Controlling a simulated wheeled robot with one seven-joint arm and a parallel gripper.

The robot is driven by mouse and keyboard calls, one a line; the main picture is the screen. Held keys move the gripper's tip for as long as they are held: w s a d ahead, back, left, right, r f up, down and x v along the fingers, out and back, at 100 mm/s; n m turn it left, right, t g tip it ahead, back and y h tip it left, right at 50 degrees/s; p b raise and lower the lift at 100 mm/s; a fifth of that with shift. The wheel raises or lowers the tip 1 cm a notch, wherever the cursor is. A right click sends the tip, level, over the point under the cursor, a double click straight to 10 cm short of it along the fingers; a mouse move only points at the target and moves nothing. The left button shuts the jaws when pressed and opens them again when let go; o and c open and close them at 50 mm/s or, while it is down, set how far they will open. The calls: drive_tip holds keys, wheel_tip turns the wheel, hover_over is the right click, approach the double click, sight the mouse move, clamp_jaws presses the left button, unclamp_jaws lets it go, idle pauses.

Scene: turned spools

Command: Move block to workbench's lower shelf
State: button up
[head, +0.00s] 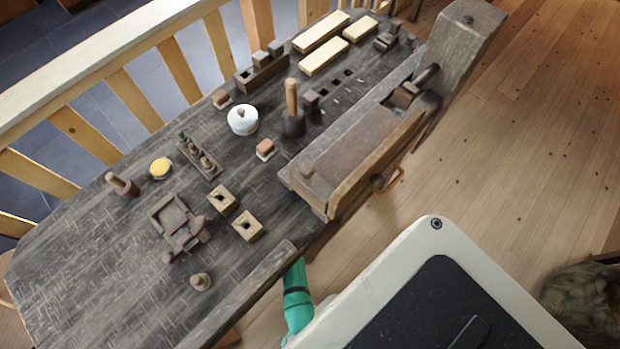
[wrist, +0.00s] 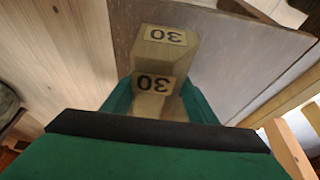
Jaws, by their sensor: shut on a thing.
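In the wrist view, a pale wooden block (wrist: 147,56) with two labels reading 30 sits between the green fingers of my gripper (wrist: 158,100). The gripper is shut on it. The block's far end lies over a grey-brown board (wrist: 226,62); I cannot tell whether it touches it. The workbench (head: 105,258), with a dark worn top, fills the left and middle of the head view. A green part of my arm shows just below its front edge there. The gripper, the block and the lower shelf are hidden in the head view.
The bench top holds several small wooden pieces, a white lidded pot (head: 242,121), a yellow round tin (head: 160,168) and pale bars (head: 322,31). A vise (head: 355,160) juts out at the front right. A railing runs behind.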

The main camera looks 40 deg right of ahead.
drive_tip(key=shift+a+x, duration=0.15)
drive_tip(key=shift+x, duration=0.75)
drive_tip(key=shift+a+x, duration=0.15)
drive_tip(key=shift+x, duration=0.7)
drive_tip(key=shift+f, duration=0.3)
drive_tip(key=o, duration=1.4)
drive_tip(key=shift+a+r, duration=0.3)
drive_tip(key=shift+r, duration=0.2)
drive_tip(key=v, duration=0.2)
drive_tip(key=a+v, duration=0.1)
drive_tip(key=v, duration=0.1)
drive_tip(key=shift+s+a+r, duration=0.1)
drive_tip(key=shift+a, duration=0.05)
drive_tip(key=a, duration=1)
drive_tip(key=shift+s+a, duration=0.35)
drive_tip(key=shift+s, duration=0.1)
